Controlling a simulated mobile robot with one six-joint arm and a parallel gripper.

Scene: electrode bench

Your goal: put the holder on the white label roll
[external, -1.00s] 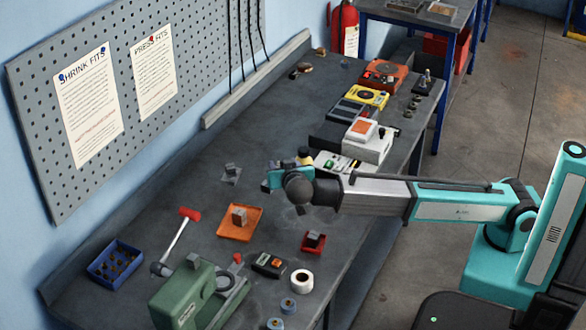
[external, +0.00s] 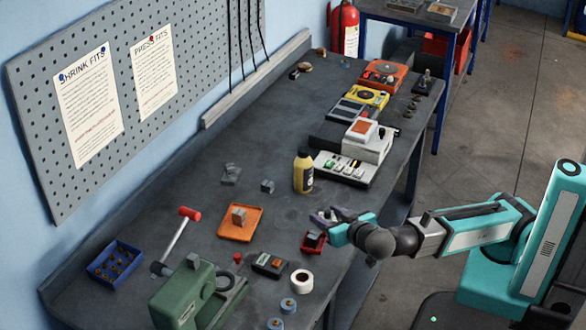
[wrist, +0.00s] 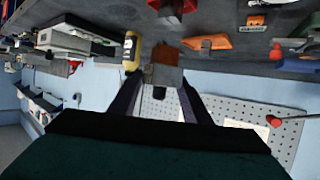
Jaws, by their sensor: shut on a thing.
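My gripper (external: 328,217) is at the front edge of the bench, just above and behind the small red tray (external: 308,249). In the wrist view its two dark fingers (wrist: 160,100) are shut on the holder (wrist: 165,72), a small brown-grey block. The fingers hide part of it, and it is hard to make out in the external view. The white label roll (external: 302,280) stands on the bench below the red tray in the external view, apart from my gripper. Nothing is seen on its top.
A dark block sits at the red tray. An orange tray (external: 226,231) with a grey block, a black meter (external: 270,264), blue rolls (external: 289,305) and a green machine (external: 187,300) stand nearby. A yellow bottle (external: 303,173) stands farther back.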

